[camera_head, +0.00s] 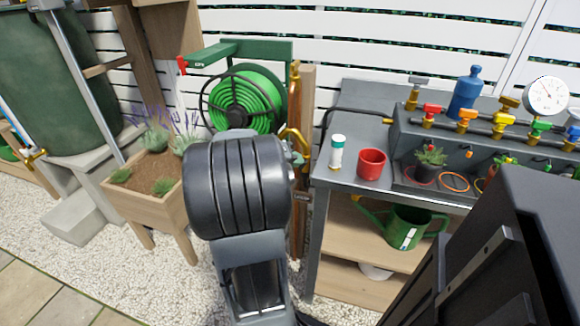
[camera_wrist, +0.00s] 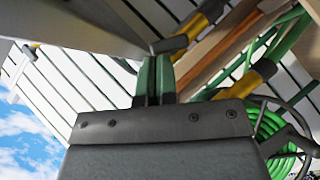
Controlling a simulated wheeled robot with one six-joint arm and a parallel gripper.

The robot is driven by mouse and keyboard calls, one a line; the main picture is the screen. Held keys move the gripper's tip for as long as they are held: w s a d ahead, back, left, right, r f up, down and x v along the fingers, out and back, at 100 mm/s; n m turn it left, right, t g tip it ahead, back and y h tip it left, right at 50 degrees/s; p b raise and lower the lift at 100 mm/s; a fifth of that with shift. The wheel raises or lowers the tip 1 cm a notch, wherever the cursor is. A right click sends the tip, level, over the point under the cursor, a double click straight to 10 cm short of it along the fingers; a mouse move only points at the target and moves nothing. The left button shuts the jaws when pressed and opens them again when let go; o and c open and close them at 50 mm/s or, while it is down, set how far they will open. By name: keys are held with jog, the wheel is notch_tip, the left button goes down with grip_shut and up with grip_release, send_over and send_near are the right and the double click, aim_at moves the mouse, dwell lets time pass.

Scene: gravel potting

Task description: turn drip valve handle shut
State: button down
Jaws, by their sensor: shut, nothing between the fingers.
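Several valves with coloured handles sit on the pipe manifold along the bench in the head view: a red handle (camera_head: 432,109), an orange one (camera_head: 467,115), a yellow one (camera_head: 499,117) and a green one (camera_head: 541,127). I cannot tell which is the drip valve. My gripper is mostly hidden behind my arm in the head view. In the wrist view my gripper (camera_wrist: 155,75) shows green fingers pressed together and empty. Yellow-brass fittings (camera_wrist: 197,28) appear just beyond the fingers; I cannot tell whether they touch. A curved brass fitting (camera_head: 291,136) shows beside my arm in the head view.
A green hose reel (camera_head: 243,101) hangs behind my arm. A wooden planter (camera_head: 140,205) stands at left. The grey bench (camera_head: 345,130) holds a red pot (camera_head: 371,163), a white bottle (camera_head: 337,153) and a pressure gauge (camera_head: 547,95). A green watering can (camera_head: 405,229) sits below.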

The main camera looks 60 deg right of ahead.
jog(key=s+m+t+b, duration=0.1)
jog(key=b, duration=0.1)
jog(key=s+m+t+y+b, duration=0.1)
jog(key=t+b, duration=0.1)
jog(key=shift+d+r+b, duration=0.1)
jog(key=shift+d+b, duration=0.05)
jog(key=shift+b, duration=0.2)
jog(key=shift+s+b, duration=0.35)
jog(key=shift+b, duration=0.45)
jog(key=shift+r, duration=0.2)
jog(key=shift+r+p, duration=0.5)
jog(key=shift+r, duration=0.3)
jog(key=a+r+p, duration=0.2)
jog(key=a+r, duration=0.4)
jog(key=a, duration=0.1)
jog(key=shift+s+r, duration=0.3)
